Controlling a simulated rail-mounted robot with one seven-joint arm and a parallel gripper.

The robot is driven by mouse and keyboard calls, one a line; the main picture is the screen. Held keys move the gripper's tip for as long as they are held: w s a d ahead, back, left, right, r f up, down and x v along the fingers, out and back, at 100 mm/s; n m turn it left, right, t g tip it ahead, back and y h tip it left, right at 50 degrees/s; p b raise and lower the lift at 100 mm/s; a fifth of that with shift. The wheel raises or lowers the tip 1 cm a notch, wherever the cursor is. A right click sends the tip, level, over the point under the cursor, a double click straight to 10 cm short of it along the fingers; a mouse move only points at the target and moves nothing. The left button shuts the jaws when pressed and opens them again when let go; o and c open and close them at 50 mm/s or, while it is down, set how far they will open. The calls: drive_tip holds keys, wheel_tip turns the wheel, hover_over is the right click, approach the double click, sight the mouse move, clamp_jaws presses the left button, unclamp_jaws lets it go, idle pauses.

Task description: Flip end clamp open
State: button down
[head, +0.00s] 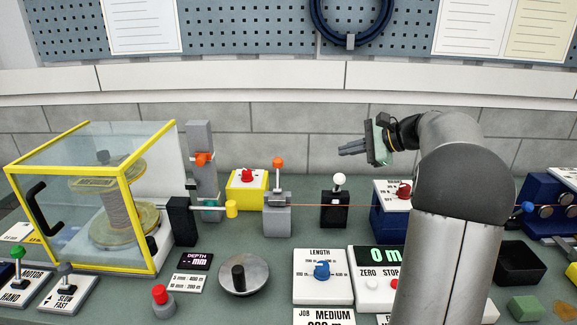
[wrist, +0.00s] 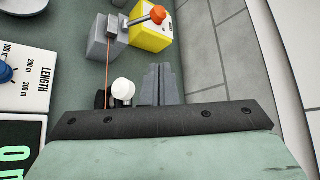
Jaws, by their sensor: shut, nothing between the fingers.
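A grey block clamp (head: 277,215) stands mid-bench, with an upright lever ending in an orange ball (head: 277,162). It also shows in the wrist view as a grey block (wrist: 108,38) with the orange ball (wrist: 158,14) beside it. A thin copper-coloured wire (head: 345,205) runs from it to the right. No label shows which fitting is the end clamp. My gripper (head: 341,150) is shut and empty, pointing left above the bench, up and to the right of the orange ball. Its fingers (wrist: 160,72) touch nothing.
A black stand with a white knob (head: 339,180) is below my gripper. A yellow box with a red button (head: 247,188) stands behind and left of the grey block. A yellow-framed clear guard (head: 130,200) covers a spool at left. The air around my gripper is clear.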

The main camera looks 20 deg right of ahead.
sight(278, 175)
drive_tip(key=p+x, duration=0.3)
drive_tip(key=x, duration=1.7)
drive_tip(key=shift+s+a+f, duration=0.1)
